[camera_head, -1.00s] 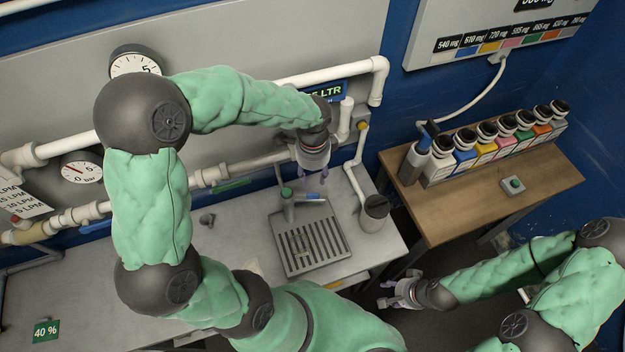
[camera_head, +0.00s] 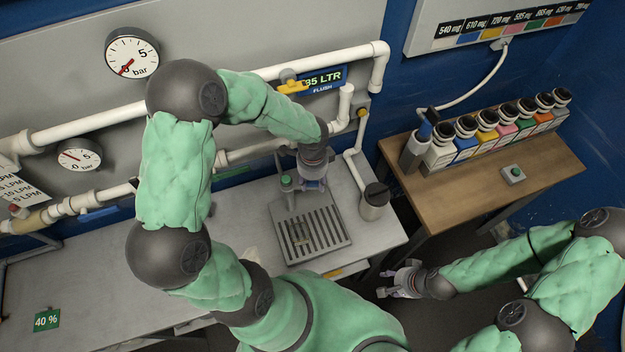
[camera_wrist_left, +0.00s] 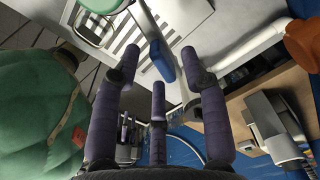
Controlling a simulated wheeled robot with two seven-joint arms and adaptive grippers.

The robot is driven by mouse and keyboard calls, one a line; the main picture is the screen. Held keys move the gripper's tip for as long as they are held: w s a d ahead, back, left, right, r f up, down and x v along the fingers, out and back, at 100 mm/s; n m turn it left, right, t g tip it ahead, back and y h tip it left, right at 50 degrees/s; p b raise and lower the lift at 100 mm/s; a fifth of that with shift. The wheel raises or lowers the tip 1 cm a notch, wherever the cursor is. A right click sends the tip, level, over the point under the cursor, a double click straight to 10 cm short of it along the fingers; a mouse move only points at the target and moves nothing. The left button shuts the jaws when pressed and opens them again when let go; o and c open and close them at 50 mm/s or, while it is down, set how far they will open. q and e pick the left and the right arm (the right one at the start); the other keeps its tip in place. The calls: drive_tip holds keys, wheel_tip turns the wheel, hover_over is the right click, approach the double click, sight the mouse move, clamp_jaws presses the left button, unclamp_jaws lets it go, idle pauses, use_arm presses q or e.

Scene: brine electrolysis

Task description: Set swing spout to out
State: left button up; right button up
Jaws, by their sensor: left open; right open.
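The swing spout is on the counter at the back of the slotted drain tray (camera_head: 335,250). Its post with a green cap (camera_head: 287,182) shows in the head view; my left gripper (camera_head: 313,188) hides most of its arm. In the left wrist view, the spout's thin grey arm (camera_wrist_left: 146,22) ends in a blue tip (camera_wrist_left: 162,62). That tip appears between my left gripper's purple fingers (camera_wrist_left: 160,75), which are spread open. I cannot tell whether any finger touches it. My right gripper (camera_head: 398,284) is open and empty, low beside the counter's right end.
White pipes (camera_head: 270,75) and gauges run along the wall behind. A wooden table (camera_head: 480,197) at the right holds several bottles and a green button (camera_head: 514,173). The counter's left part is mostly clear.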

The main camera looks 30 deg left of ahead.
use_arm(q)
clamp_jaws()
drive_tip(key=shift+s, duration=0.1)
drive_tip(key=s+a+m+p, duration=0.1)
drive_tip(key=s+m+p, duration=0.5)
drive_tip(key=m, duration=0.8)
drive_tip(key=shift+s+a, duration=0.2)
drive_tip(key=shift+s, duration=1.15)
